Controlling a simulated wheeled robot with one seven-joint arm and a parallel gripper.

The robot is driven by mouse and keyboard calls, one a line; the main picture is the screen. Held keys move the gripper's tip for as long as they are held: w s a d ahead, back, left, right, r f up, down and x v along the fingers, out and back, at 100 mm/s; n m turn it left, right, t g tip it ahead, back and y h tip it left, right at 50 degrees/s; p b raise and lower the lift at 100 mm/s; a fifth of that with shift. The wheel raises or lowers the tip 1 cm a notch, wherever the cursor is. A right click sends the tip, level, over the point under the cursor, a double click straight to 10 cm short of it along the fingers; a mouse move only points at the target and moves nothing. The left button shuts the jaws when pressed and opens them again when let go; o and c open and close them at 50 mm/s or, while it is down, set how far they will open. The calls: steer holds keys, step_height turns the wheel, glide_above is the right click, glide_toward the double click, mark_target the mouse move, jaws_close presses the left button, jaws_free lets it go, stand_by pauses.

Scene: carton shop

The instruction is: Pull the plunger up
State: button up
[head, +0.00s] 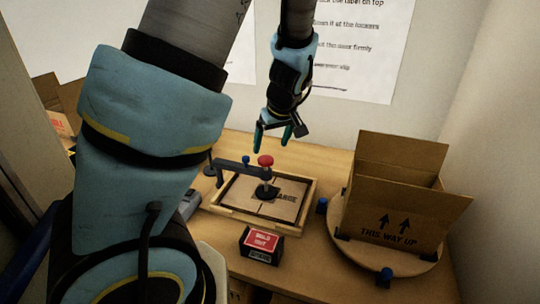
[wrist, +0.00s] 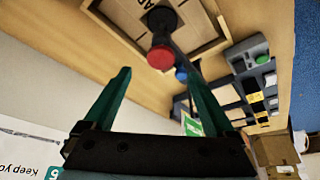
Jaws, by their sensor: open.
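The plunger has a red knob (head: 265,160) on a dark post above a black round foot (head: 266,191). It stands over a flat cardboard piece (head: 238,194) in a wooden frame, with a dark arm (head: 236,168) reaching to it from the left. My gripper (head: 273,146) is open and empty, above and slightly behind the knob in the head view. In the wrist view the red knob (wrist: 160,57) shows just beyond and between the two green fingertips (wrist: 158,76), apart from both. The foot is partly hidden behind the knob there.
An open carton (head: 395,210) stands on a round turntable (head: 412,262) at the right. A small red-faced box (head: 262,240) stands in front of the frame. A blue knob (head: 246,160) sits on the dark arm. A wall with posters is behind the table.

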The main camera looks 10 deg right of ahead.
mark_target(266, 159)
steer(key=p+x, duration=0.1)
steer(key=x, duration=0.6)
steer(key=shift+c, duration=0.2)
jaws_close()
stand_by(0.5)
